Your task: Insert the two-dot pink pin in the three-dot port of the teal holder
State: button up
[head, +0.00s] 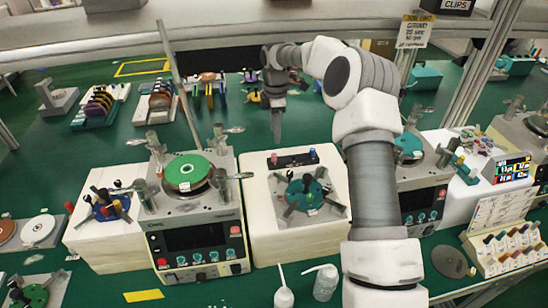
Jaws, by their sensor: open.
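A teal round holder (307,190) with grey arms sits on a white block right of centre; its ports and their dots are too small to read. I cannot make out dots on any pin, so I cannot tell which is the two-dot pink pin. My gripper (277,140) points down above and behind the rack, apart from it. It is open, and I see nothing held in it.
A machine with a green disc (187,171) stands left of the holder's block, with a thin upright pole behind it. Another block with a blue holder (110,205) is farther left. White bottles (326,283) stand in front. A second machine is to the right, partly behind my arm.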

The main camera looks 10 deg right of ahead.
aim_at(274, 154)
jog(key=f+p, duration=0.1)
jog(key=f, duration=0.3)
jog(key=f+p, duration=0.1)
jog(key=f, duration=0.4)
jog(key=shift+w+a+f, duration=0.2)
grip_shut()
